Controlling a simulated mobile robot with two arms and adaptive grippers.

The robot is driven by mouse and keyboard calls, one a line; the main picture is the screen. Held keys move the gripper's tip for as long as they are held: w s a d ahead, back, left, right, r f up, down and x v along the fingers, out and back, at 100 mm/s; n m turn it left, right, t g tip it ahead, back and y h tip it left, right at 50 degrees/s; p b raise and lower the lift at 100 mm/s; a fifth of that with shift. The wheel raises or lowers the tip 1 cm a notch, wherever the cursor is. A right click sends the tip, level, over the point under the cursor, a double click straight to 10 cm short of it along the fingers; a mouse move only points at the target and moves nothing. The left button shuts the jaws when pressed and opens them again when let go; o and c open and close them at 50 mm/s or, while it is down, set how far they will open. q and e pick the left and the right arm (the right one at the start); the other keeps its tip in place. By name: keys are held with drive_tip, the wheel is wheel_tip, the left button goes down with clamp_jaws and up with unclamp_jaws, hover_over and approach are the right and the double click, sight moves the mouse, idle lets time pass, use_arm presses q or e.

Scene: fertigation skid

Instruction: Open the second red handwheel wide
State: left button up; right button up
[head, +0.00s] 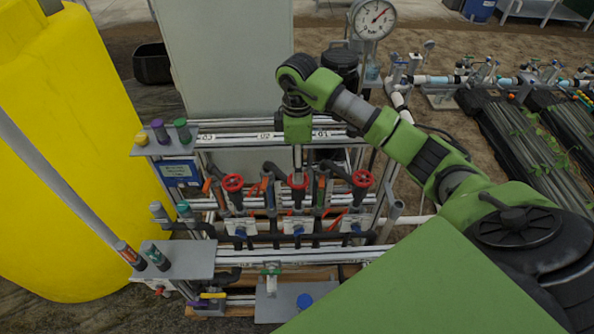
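Three red handwheels stand in a row on the skid's dark valves: the left handwheel (233,182), the middle handwheel (298,184) and the right handwheel (362,178). The middle one is second from either side. My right arm reaches in from the right, and its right gripper (297,172) points down at the middle handwheel. The gripper overlaps the wheel's upper part and hides some of it. I cannot tell if it touches the wheel or whether its narrow fingers are open or shut. My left gripper is not in view.
White rails (240,137) cross above the handwheels, with orange-handled parts between the valves. A yellow tank (60,140) stands at left, and a grey panel (225,60) behind. A pressure gauge (374,18) rises at the back. Small bottles stand on the left shelves (190,258).

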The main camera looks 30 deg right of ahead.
drive_tip(key=shift+f+p, duration=0.5)
drive_tip(key=shift+f, duration=2.1)
drive_tip(key=c, duration=1.1)
